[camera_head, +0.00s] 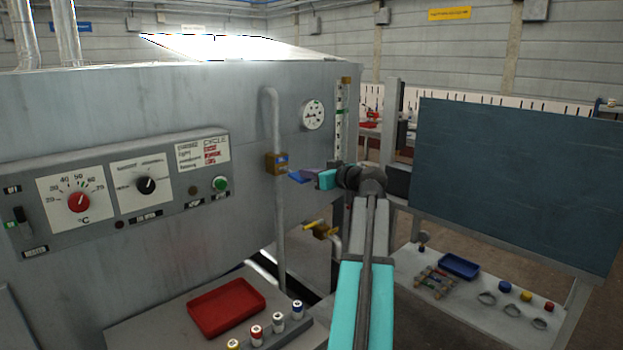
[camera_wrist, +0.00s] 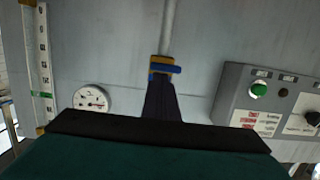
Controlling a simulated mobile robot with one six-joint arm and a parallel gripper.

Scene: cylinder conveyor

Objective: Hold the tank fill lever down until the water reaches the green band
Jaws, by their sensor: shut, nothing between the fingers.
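The blue lever (camera_wrist: 168,69) sits on a brass valve (camera_head: 276,164) on the vertical pipe of the grey tank. In the head view the blue lever (camera_head: 299,177) sticks out to the right of the valve. My gripper (camera_head: 311,173) is shut and empty, with its fingertips at the lever. In the wrist view my gripper (camera_wrist: 161,82) reaches up to the lever; I cannot tell whether it touches it. The sight gauge (camera_head: 340,120) stands at the tank's right edge. Its green band (camera_wrist: 41,94) shows in the wrist view. The water level is too small to make out.
A yellow-handled valve (camera_head: 318,228) sits below my gripper. A round dial (camera_head: 313,115) is above it. A control panel (camera_head: 120,190) spans the tank front. A red tray (camera_head: 226,307) and several small bottles are below. A dark board (camera_head: 515,180) stands right of my arm.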

